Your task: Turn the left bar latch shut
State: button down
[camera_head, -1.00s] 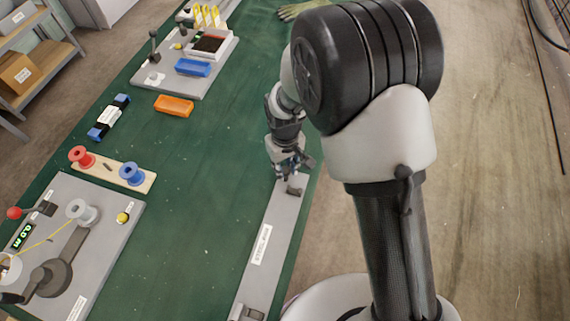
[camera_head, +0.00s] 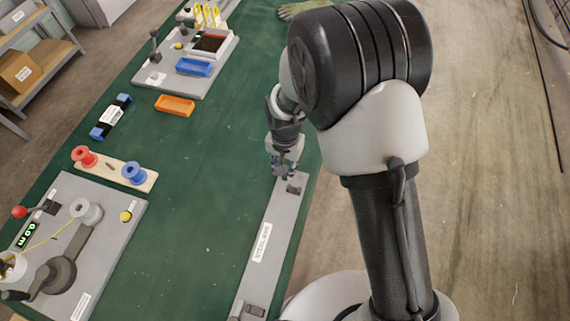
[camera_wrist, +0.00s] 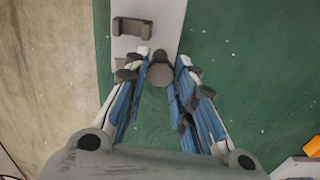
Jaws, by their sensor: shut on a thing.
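The long grey bar (camera_head: 258,255) lies along the right edge of the green table. My gripper (camera_head: 282,175) is at its far end, fingers pointing down. In the wrist view, a dark grey round latch knob (camera_wrist: 160,70) sits at the bar's end, between the fingertips of my gripper (camera_wrist: 160,76), which is shut on it. A dark U-shaped bracket (camera_wrist: 132,27) stands on the bar beside the knob; it also shows in the head view (camera_head: 293,189). The fingers hide part of the latch, so its exact angle is unclear. Another dark fitting (camera_head: 248,311) is at the near end.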

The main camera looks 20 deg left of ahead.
jog(key=shift+m, duration=0.6)
jog(key=c, duration=1.3)
grip_release()
jog(key=shift+r, duration=0.15)
notch_tip(320, 180, up, 12)
jog(key=shift+f, duration=0.1)
